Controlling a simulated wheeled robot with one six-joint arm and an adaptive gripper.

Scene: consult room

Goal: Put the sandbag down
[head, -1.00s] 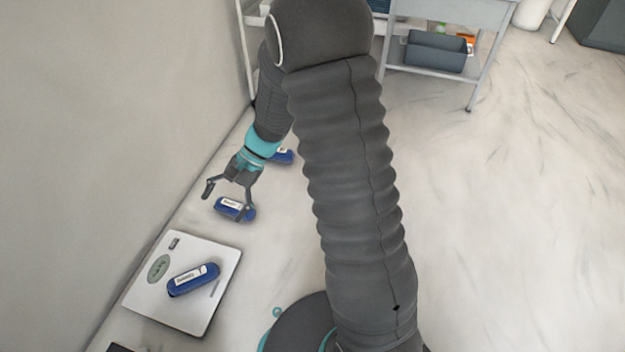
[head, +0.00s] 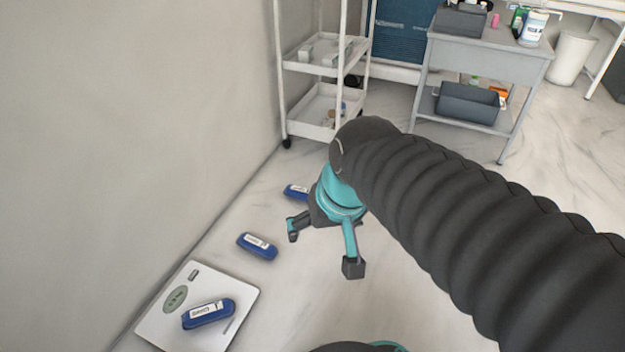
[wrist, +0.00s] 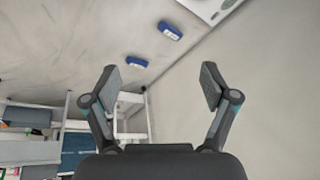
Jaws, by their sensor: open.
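Three blue sandbags with white labels show in the head view. One sandbag (head: 208,313) lies on the flat white scale (head: 243,308) on the floor. A second sandbag (head: 257,246) lies on the floor just beyond the scale. A third sandbag (head: 296,192) lies farther back, partly hidden by my gripper (head: 322,249). My gripper is open and empty, raised to the right of the sandbags and apart from them. In the wrist view, two sandbags show beyond the open fingers (wrist: 160,88), one higher (wrist: 170,31) and one lower (wrist: 137,61). The scale's corner (wrist: 212,8) is at the top.
A bare wall (head: 130,130) runs along the left. A white shelf trolley (head: 312,112) stands at the back by the wall. A grey cart (head: 487,60) with bottles and a dark bin (head: 468,103) stands at the back right. A white bin (head: 572,58) is farther right.

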